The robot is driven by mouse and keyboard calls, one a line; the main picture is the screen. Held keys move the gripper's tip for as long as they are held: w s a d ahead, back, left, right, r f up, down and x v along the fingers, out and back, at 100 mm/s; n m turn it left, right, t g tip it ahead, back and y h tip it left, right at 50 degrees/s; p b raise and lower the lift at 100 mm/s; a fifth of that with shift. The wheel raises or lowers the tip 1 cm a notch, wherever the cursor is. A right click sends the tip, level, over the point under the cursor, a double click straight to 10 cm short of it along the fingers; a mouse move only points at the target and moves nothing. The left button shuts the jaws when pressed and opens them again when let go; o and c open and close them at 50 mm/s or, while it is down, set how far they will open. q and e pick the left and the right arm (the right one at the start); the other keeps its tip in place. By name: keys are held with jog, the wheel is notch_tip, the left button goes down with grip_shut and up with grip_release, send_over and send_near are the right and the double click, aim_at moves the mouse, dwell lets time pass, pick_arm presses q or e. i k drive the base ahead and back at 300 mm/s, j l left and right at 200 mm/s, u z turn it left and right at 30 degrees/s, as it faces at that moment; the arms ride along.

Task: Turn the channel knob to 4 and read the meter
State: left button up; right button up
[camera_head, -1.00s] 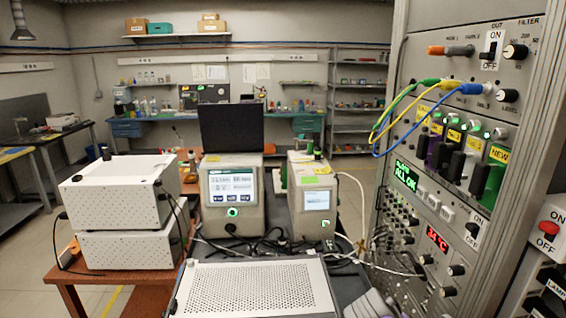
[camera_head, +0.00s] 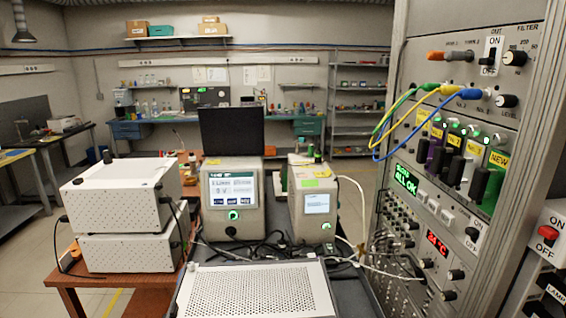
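Neither of my grippers is in view. No knob with a readable channel label shows. The rack (camera_head: 473,60) on the right carries several black knobs, including the filter knob (camera_head: 514,58) and the level knob (camera_head: 506,101); smaller knobs (camera_head: 455,274) sit lower down. A beige instrument (camera_head: 231,208) with a lit screen (camera_head: 232,187) stands on the cart at the centre. Its screen shows a reading in V, too small to read surely. A second beige instrument (camera_head: 311,222) with a smaller screen (camera_head: 317,203) stands to its right. Which display is the meter, I cannot tell.
Blue, yellow and green cables (camera_head: 415,120) hang in front of the rack. A red switch (camera_head: 548,233) is at the right edge. White boxes (camera_head: 120,190) stack on a brown table (camera_head: 90,282). A perforated metal case (camera_head: 255,290) lies in front. Floor is clear at left.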

aim_at(426, 263)
jog(key=j+z, duration=0.2)
jog(key=z, duration=0.25)
jog(key=j+z, duration=0.15)
jog(key=z, duration=0.3)
jog(key=j+z, duration=0.2)
jog(key=z, duration=0.25)
